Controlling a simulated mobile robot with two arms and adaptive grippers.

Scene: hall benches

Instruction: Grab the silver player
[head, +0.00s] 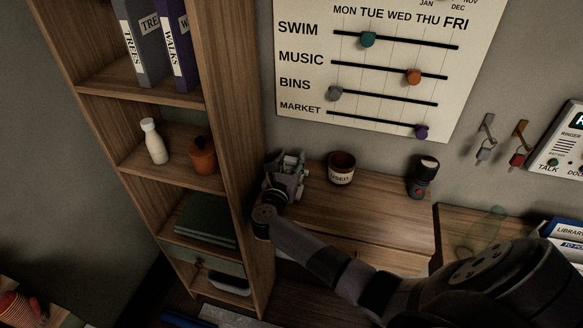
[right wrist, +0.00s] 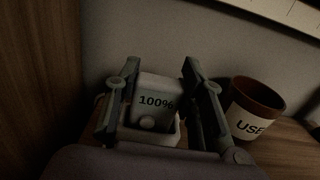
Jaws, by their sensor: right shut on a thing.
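The silver player (right wrist: 152,85) is a small light grey block with "100%" on its face and a round button below, seen in the right wrist view. It stands between the two fingers of my right gripper (right wrist: 158,98), which is shut on it. In the head view my right gripper (head: 286,174) is at the left end of the wooden desk top, close to the shelf's side panel. The player is mostly hidden by the fingers there. I cannot tell whether it still touches the desk. My left gripper is not in view.
A cup labelled "USED" (head: 341,169) stands just right of the gripper, also in the right wrist view (right wrist: 254,108). A dark cylinder (head: 423,177) stands at the desk's (head: 385,211) right end. The tall shelf (head: 243,120) is close on the left. Hooks (head: 485,138) hang on the wall.

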